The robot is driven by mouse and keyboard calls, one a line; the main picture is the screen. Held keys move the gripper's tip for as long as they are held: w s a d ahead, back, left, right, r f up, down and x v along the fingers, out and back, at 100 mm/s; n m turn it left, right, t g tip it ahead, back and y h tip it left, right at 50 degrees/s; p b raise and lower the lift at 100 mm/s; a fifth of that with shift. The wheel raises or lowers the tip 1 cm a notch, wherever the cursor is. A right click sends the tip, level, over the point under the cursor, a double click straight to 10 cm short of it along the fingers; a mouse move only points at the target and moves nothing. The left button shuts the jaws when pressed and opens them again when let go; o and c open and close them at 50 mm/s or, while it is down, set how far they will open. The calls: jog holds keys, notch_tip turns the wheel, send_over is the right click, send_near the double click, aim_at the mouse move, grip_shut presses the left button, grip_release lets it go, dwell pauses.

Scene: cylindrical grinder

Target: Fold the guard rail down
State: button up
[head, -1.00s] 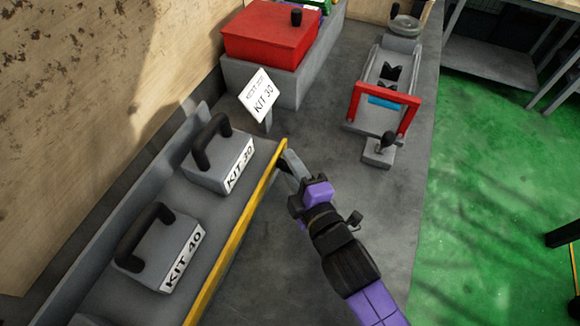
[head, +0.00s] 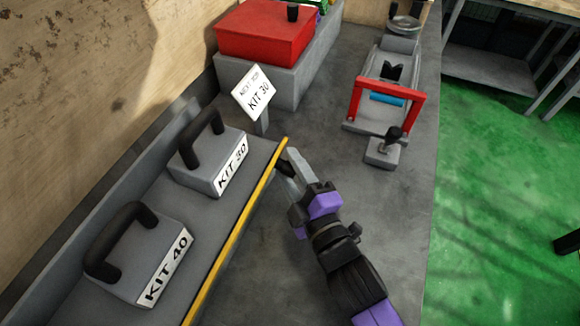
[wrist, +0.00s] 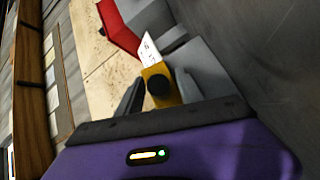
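A yellow rail (head: 237,237) runs along the front edge of the grey shelf, and its far end is beside my gripper. In the wrist view the end of a yellow part (wrist: 155,72) with a round black knob (wrist: 160,88) lies between and beyond my fingers. My gripper (head: 287,161) is open, with its two fingers apart and pointing toward the rail's far end. I cannot tell whether a finger touches it. A red upright frame (head: 418,108) stands on the grey machine at the back right, away from my gripper.
Two handled blocks, KIT 30 (head: 212,168) and KIT 40 (head: 150,255), sit on the shelf behind the rail. A KIT 30 sign (head: 254,92) and a red box (head: 262,36) stand farther back.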

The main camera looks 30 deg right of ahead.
dwell(0.3)
jog(key=s, duration=0.4)
jog(key=s+b, duration=0.1)
jog(key=s, duration=0.1)
jog(key=shift+a+f, duration=0.15)
jog(key=shift+a, duration=0.2)
jog(key=shift+s+a, duration=0.15)
jog(key=shift+s, duration=0.75)
